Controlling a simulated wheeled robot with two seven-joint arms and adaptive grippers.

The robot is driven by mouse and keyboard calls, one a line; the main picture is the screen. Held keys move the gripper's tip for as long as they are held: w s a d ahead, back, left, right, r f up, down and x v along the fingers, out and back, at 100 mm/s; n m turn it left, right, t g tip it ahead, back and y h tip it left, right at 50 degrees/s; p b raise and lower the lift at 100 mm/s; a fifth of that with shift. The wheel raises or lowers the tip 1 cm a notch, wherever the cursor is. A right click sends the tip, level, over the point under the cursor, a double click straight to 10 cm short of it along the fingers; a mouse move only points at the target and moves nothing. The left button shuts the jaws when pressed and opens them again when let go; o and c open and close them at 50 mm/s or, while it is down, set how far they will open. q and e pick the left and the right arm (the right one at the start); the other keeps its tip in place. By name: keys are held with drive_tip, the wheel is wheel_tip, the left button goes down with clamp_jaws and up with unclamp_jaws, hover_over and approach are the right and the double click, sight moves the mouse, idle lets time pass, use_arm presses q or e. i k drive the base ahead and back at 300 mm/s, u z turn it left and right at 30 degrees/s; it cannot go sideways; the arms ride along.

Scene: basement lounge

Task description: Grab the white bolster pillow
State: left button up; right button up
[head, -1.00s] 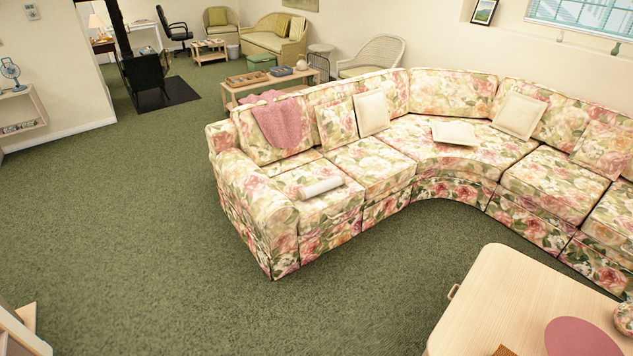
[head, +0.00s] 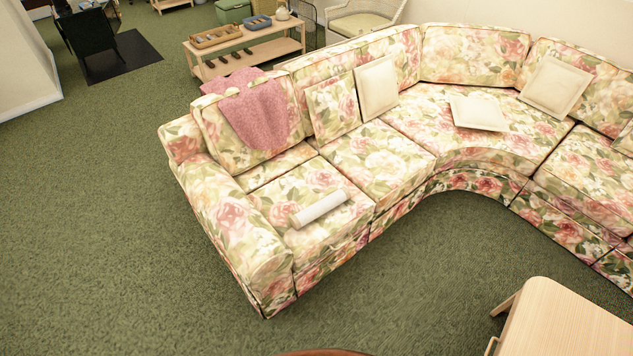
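The white bolster pillow (head: 320,208) is a small white cylinder. It lies on the left end seat cushion of the floral sectional sofa (head: 385,157), near the seat's front and close to the left armrest. It lies slantwise, its nearer end toward the lower left, and nothing covers it. Neither of my grippers is in the head view.
A pink throw (head: 256,114) hangs over the sofa back. Cream square pillows (head: 377,87) rest on the sofa. A light wood table (head: 565,322) stands at the lower right. A wooden console (head: 247,47) stands behind the sofa. Green carpet (head: 110,220) is clear on the left.

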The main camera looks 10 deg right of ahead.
sight(303, 218)
drive_tip(key=z, duration=0.2)
drive_tip(key=i, duration=0.55)
drive_tip(key=z, duration=1.9)
